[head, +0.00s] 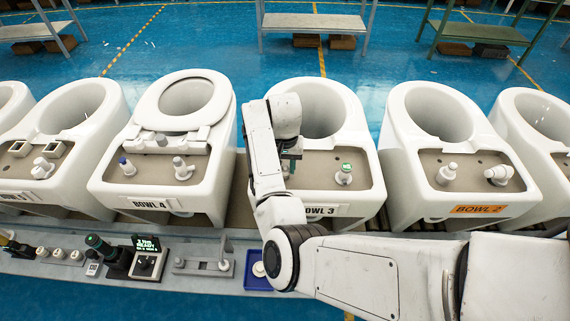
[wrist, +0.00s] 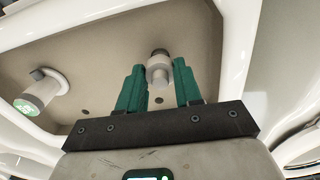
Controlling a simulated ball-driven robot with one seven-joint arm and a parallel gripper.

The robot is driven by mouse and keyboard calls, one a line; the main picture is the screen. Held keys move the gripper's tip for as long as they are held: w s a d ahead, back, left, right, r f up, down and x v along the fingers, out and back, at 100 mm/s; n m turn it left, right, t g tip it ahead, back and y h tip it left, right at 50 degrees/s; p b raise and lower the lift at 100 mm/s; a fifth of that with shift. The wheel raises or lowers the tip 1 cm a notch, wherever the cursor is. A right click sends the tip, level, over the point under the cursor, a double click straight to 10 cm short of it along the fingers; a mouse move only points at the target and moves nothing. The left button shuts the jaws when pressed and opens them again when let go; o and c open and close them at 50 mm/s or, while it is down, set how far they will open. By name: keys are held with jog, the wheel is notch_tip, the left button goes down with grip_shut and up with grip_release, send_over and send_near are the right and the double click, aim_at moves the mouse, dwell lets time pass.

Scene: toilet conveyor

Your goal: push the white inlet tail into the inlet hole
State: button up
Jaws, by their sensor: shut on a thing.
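The white inlet tail (wrist: 158,72) is a short pale cylinder with a grey collar and a dark far end. In the wrist view it sits between the green fingertips of my gripper (wrist: 158,66), which is shut on it. In the head view my gripper (head: 288,167) is over the left side of the beige deck of BOWL 3 (head: 320,110), and the tail cannot be made out there. Small dark holes (wrist: 158,100) show in the deck in the wrist view. I cannot tell which is the inlet hole, or whether the tail's end is in one.
A white fitting with a green top (head: 344,174) stands on the same deck, right of my gripper; it also shows in the wrist view (wrist: 40,92). A blue tray (head: 256,283) lies on the bench in front.

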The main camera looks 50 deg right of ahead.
jog(key=shift+f+b, duration=0.45)
jog(key=shift+f, duration=0.6)
jog(key=o, duration=1.1)
jog(key=shift+c, duration=0.2)
jog(key=shift+r, duration=0.1)
notch_tip(320, 180, up, 11)
jog(key=shift+f+b, duration=0.2)
jog(key=shift+b, duration=0.55)
jog(key=shift+c, duration=0.3)
